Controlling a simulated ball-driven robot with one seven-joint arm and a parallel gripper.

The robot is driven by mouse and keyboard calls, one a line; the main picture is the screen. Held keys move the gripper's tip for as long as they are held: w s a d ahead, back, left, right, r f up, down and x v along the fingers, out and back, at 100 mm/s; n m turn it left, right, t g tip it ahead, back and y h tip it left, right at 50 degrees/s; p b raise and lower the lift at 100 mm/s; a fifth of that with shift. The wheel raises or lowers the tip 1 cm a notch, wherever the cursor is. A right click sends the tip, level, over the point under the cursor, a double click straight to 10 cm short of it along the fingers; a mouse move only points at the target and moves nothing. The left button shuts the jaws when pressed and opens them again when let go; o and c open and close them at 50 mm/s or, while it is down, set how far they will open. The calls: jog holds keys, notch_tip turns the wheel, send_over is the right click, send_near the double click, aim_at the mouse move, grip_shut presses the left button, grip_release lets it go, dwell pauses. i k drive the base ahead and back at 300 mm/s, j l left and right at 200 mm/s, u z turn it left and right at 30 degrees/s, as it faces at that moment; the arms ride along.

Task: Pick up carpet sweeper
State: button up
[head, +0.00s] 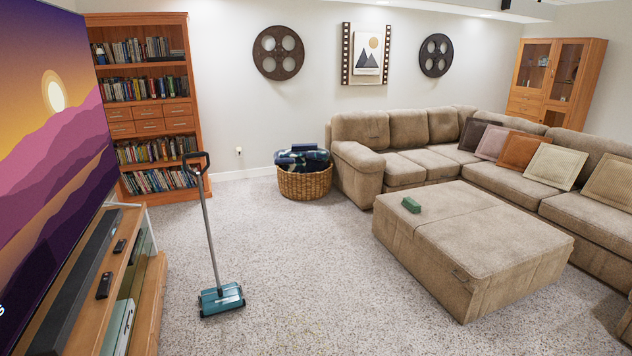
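The carpet sweeper (222,299) stands upright on the carpet at the lower left of the head view. It has a teal, boxy base and a thin grey pole that leans slightly left toward its top. A black loop handle (196,162) is at the top of the pole, in front of the bookcase in the picture. Nothing touches the sweeper. My gripper does not show in this view.
A TV stand (128,222) with remotes and a large screen runs along the left. A bookcase (150,103) and a wicker basket (305,184) stand behind. A beige ottoman (480,250) and sectional sofa (400,166) fill the right. Carpet around the sweeper is clear.

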aim_at(220, 299)
jog(key=i+l+z, duration=0.1)
jog(key=i, duration=0.55)
jog(key=i+l, duration=0.25)
jog(key=i, duration=0.4)
jog(key=i+l+z, duration=0.15)
jog(key=i, duration=0.5)
